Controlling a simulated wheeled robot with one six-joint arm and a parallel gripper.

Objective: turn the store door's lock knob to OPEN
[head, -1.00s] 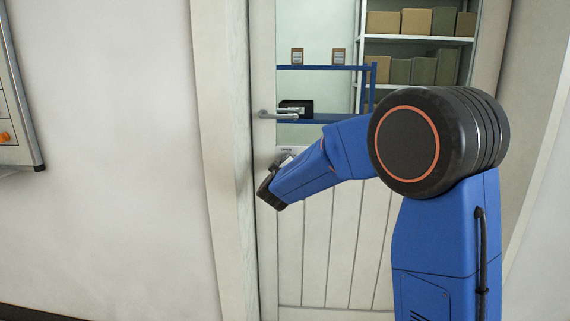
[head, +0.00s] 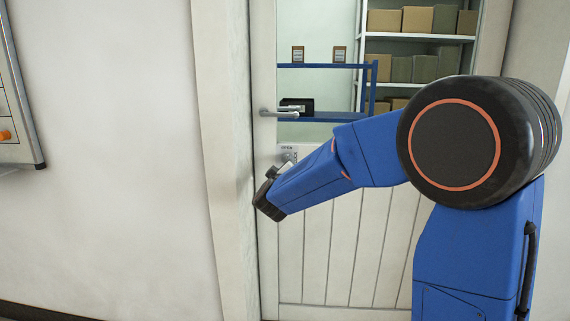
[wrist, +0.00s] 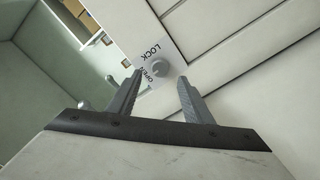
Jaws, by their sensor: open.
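The store door (head: 340,245) is white with a glazed upper part and stands shut in the head view. Its lock knob (wrist: 158,69) is a small round grey knob on a white plate (wrist: 177,50) marked LOCK and OPEN, seen in the wrist view. The plate also shows in the head view (head: 289,150), partly behind my arm. My gripper (wrist: 157,87) is open and empty, its two fingers pointing at the plate with the knob between and just beyond their tips. I cannot tell whether they touch it. Which word the knob points to is too small to tell.
A lever handle (head: 280,113) sticks out from the door above the lock plate. The door frame (head: 222,200) stands close to the left of my gripper. Through the glass are a blue rack (head: 325,66) and shelves with boxes (head: 417,20). A wall panel (head: 17,100) hangs at far left.

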